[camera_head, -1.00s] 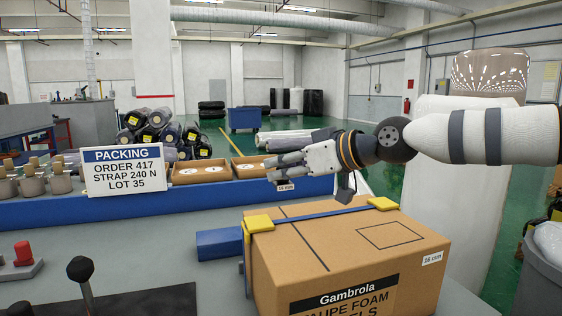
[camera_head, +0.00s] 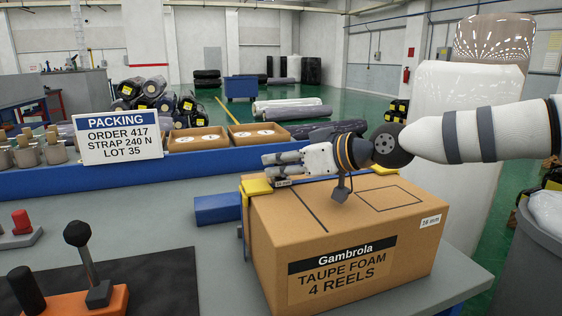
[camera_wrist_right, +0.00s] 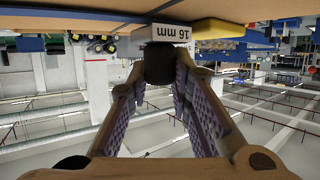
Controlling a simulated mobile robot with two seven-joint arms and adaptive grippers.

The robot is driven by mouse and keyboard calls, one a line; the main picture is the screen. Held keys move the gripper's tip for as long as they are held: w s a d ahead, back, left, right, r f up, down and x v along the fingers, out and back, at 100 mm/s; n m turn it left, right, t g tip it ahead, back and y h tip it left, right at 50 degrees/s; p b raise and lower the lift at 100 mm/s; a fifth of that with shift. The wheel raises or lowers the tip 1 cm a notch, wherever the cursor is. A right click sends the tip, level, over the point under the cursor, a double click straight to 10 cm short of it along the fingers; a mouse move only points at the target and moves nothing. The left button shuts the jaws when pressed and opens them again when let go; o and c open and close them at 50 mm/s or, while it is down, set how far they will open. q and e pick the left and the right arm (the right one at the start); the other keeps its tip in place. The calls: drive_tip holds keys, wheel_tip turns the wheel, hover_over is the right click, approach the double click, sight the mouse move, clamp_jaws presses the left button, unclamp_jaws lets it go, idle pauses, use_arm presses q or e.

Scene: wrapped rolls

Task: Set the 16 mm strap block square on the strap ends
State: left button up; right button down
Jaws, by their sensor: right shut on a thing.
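My right gripper (camera_head: 276,170) is shut on the strap block (camera_head: 283,183), a small dark piece with a white label. In the right wrist view the block (camera_wrist_right: 159,68) sits between the fingertips (camera_wrist_right: 158,80), and the label reads 16 mm. The gripper is low over the back left of the carton (camera_head: 350,240), near a yellow corner piece (camera_head: 257,187). A second yellow corner piece (camera_head: 384,170) is at the carton's far edge. The blue strap between them is mostly hidden by my gripper; I cannot see its ends or whether the block touches it. My left gripper is out of view.
A blue block (camera_head: 217,209) lies left of the carton. A black-knobbed lever on an orange base (camera_head: 70,303) is at front left.

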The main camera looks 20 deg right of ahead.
drive_tip(key=shift+f, duration=0.3)
idle(0.4)
drive_tip(key=c, duration=1.4)
unclamp_jaws()
drive_tip(key=shift+o, duration=0.2)
drive_tip(key=shift+s, duration=0.1)
drive_tip(key=v, duration=1)
drive_tip(key=shift+s, duration=0.35)
drive_tip(key=shift+s+d+r, duration=0.25)
drive_tip(key=shift+s+d, duration=0.1)
drive_tip(key=shift+d, duration=0.25)
